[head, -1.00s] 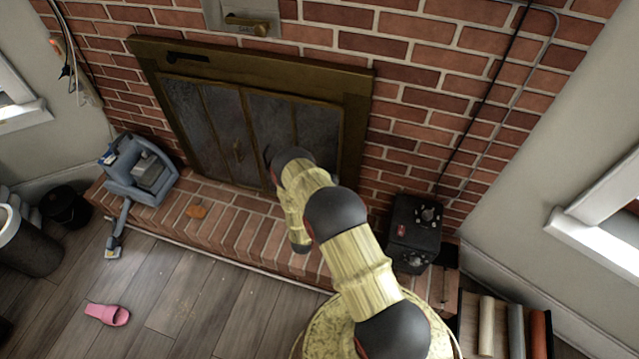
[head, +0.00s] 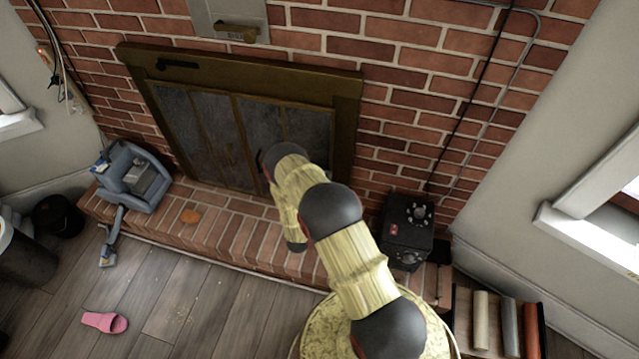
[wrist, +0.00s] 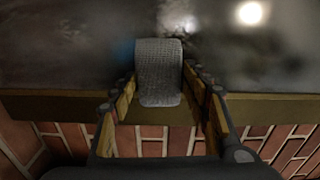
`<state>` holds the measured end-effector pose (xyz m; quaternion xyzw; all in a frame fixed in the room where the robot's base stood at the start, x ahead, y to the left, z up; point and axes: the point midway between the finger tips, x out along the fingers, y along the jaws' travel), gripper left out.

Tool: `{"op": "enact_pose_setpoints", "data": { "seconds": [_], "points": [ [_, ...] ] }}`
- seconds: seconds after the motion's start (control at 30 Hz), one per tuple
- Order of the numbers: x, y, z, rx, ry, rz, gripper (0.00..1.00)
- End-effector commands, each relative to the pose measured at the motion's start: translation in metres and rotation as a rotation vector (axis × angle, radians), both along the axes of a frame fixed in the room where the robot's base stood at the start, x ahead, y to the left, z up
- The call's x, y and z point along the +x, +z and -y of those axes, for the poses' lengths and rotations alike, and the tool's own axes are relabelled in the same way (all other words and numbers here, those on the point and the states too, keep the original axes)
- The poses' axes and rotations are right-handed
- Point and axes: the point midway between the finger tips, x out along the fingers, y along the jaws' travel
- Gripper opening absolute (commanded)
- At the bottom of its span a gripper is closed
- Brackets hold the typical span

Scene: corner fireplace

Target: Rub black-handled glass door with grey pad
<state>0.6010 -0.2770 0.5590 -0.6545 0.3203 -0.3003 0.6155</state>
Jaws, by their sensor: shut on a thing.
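The fireplace's glass doors (head: 262,118) stand in a brass-coloured frame in the brick wall. A black handle (head: 178,65) shows on the frame's upper left. My arm covers the lower right of the glass. In the wrist view, the grey pad (wrist: 158,72) is textured and sits between the two fingers of my gripper (wrist: 160,88), which is shut on it. The pad's far part overlaps the dark, smudged glass (wrist: 65,55). I cannot tell whether it touches. In the head view, my arm hides the pad and fingertips.
A raised brick hearth (head: 222,232) runs below the doors. A pink slipper (head: 105,322) lies on the floor.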

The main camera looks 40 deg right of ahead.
Motion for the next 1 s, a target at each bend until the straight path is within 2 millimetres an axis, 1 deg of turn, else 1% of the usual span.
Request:
{"op": "enact_pose_setpoints", "data": {
  "seconds": [0.03, 0.3, 0.57, 1.0],
  "points": [
    [0.006, 0.001, -0.003, -0.001, 0.003, 0.005, 0.27],
    [0.021, 0.000, -0.018, 0.000, 0.003, 0.004, 0.27],
    [0.028, 0.000, -0.023, -0.001, 0.001, 0.003, 0.27],
    [0.055, 0.000, -0.041, 0.000, 0.002, 0.004, 0.27]
  ]
}}
